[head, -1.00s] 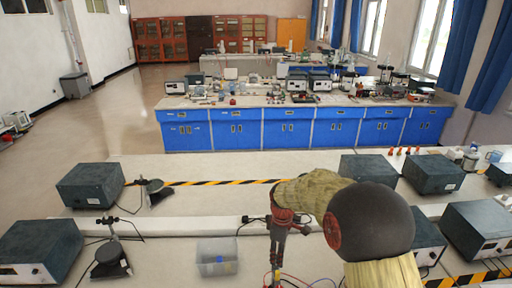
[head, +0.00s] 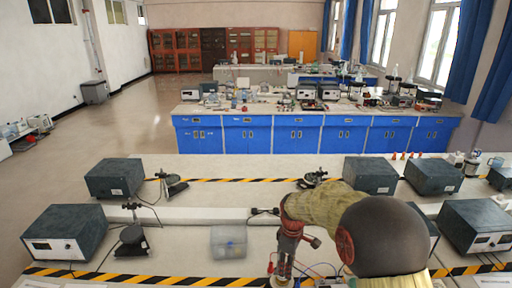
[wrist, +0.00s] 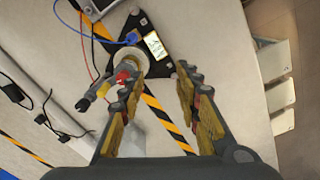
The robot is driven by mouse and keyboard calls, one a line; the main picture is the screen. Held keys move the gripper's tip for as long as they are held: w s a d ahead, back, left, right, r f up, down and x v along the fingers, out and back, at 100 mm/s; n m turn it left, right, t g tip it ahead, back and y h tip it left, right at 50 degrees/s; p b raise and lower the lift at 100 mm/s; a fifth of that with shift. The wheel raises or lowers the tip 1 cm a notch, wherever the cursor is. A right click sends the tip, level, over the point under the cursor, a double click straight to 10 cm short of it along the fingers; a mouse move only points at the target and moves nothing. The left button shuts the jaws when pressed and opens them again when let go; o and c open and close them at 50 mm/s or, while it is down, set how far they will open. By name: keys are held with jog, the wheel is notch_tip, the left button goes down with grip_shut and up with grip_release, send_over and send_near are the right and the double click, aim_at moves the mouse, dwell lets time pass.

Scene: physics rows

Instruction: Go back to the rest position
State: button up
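My gripper (wrist: 160,76) shows in the wrist view with its two yellow-and-black fingers apart and nothing between them. Beyond the fingers, on the left, is a small device with a black triangular base (wrist: 178,66), a white disc and a grey-red rod part. I cannot tell from this view whether a finger touches it. In the head view my arm reaches over the near bench at lower right, its black elbow in front. The gripper end, at the bottom of that view, is hard to make out.
A clear plastic box (head: 228,242) with something blue in it stands on the near bench. Dark instrument boxes (head: 64,234) stand left and right, with small black stands (head: 132,238) and cables. A blue-fronted bench (head: 298,138) is behind. Bare benchtop shows between.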

jog(key=s+d+r+m+t+b, duration=0.2)
jog(key=s+r+m+b, duration=0.1)
jog(key=s, duration=0.7)
jog(key=s+d+r+m+t+b, duration=0.1)
jog(key=s+m+b, duration=0.4)
jog(key=s, duration=0.5)
jog(key=s+d+r+m+t+b, duration=0.2)
jog(key=s+d+r+m+b, duration=0.2)
jog(key=s, duration=0.6)
jog(key=shift+s+d+r+t+b, duration=0.3)
jog(key=shift+s+d+b, duration=0.1)
jog(key=shift+b, duration=0.75)
jog(key=shift+o, duration=0.2)
